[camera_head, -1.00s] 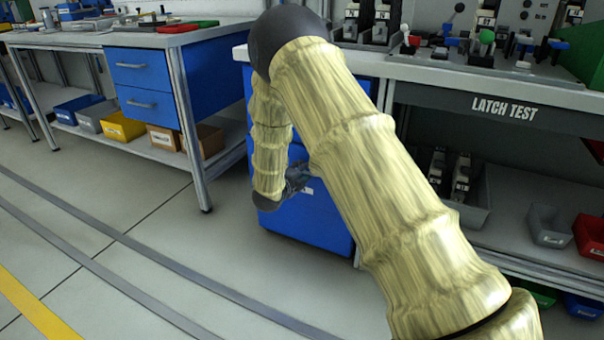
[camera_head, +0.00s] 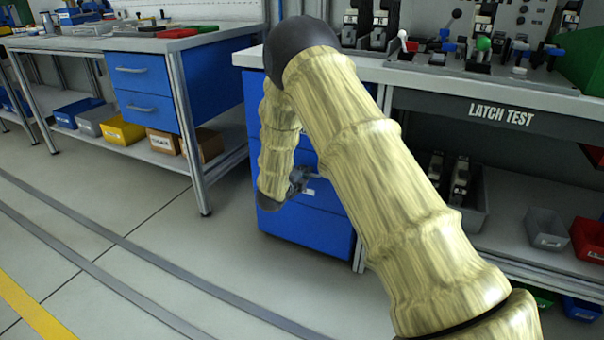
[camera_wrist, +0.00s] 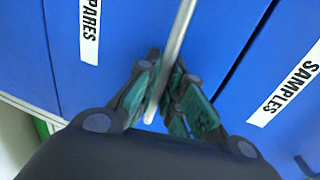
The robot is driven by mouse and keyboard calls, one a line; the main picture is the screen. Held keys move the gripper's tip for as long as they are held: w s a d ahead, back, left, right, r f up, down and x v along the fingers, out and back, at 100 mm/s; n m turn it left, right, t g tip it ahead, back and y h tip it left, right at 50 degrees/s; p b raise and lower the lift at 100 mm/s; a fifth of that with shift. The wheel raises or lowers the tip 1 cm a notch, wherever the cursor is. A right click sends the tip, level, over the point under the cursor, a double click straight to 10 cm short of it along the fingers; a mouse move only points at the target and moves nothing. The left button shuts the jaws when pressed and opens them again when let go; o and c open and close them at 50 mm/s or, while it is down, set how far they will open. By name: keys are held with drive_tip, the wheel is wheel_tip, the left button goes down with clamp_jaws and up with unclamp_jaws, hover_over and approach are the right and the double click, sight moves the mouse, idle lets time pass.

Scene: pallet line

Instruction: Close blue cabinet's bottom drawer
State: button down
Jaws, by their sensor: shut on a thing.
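The blue cabinet (camera_head: 300,228) stands under the workbench, partly hidden behind my arm. In the wrist view, turned sideways, a blue drawer front labelled SPARES (camera_wrist: 90,28) fills the middle, with a silver bar handle (camera_wrist: 182,28). A second front labelled SAMPLES (camera_wrist: 291,85) lies to the right, across a dark seam. My gripper (camera_wrist: 162,92) has its teal-padded fingers on both sides of the SPARES handle, shut on it. In the head view, my gripper (camera_head: 302,181) is low at the cabinet front. How far the drawer stands out is hard to tell.
The LATCH TEST bench (camera_head: 502,115) is to the right, with grey and red bins (camera_head: 590,240) on its lower shelf. Another bench with blue drawers (camera_head: 140,70) stands left, its leg (camera_head: 192,140) near the cabinet. The floor in front is clear.

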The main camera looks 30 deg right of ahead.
drive_tip(key=shift+w+d+r, duration=0.1)
drive_tip(key=shift+d+r, duration=0.05)
drive_tip(key=shift+d, duration=0.05)
drive_tip(key=c, duration=1.5)
unclamp_jaws()
drive_tip(key=shift+a, duration=0.1)
drive_tip(key=v, duration=1.1)
drive_tip(key=shift+s+a, duration=0.3)
drive_tip(key=shift+a, duration=0.05)
